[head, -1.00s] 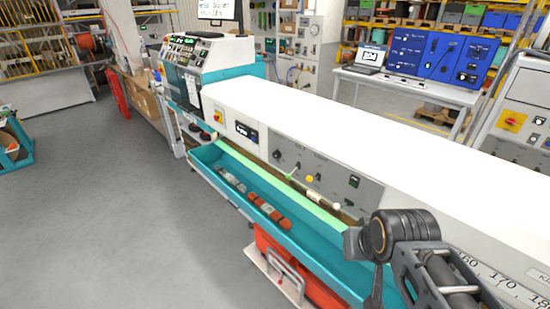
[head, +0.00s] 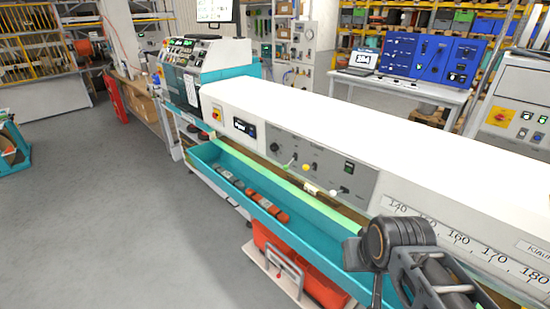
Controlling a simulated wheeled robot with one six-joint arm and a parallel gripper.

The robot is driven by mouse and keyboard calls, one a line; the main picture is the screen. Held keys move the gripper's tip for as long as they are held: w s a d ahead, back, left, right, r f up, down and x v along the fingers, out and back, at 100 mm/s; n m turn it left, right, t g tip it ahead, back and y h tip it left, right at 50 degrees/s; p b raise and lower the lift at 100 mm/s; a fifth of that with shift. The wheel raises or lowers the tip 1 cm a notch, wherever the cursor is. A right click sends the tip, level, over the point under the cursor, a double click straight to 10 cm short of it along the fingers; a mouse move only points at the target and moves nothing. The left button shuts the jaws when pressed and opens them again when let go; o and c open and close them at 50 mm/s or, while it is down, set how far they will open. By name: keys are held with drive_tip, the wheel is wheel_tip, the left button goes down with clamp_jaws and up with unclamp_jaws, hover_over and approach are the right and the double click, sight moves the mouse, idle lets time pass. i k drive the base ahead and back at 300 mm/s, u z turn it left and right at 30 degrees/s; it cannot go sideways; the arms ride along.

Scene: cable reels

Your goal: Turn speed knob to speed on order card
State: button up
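The front panel of the long white machine (head: 335,172) carries several controls. A round black knob (head: 274,147) sits at its left. To its right are a lever with a light green end (head: 289,164), a yellow knob (head: 306,167) and a white-ended lever (head: 333,192). The labels are too small to read, so I cannot tell which is the speed knob. A white paper (head: 191,90) hangs on the control console; I cannot tell if it is the order card. My gripper (head: 364,270) is at the lower right, in front of the machine and apart from the knobs. Its fingers are not clear.
A teal trough (head: 225,160) with grey and orange-red pieces runs below the panel. A ruler scale (head: 460,240) is on the machine's right part. An orange-red bin (head: 320,287) stands underneath. The grey floor (head: 90,220) on the left is clear.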

sight(274, 147)
drive_tip(key=u, duration=4)
drive_tip(key=i, duration=0.1)
drive_tip(key=z, duration=2.6)
drive_tip(key=i, duration=1.45)
drive_tip(key=z, duration=0.3)
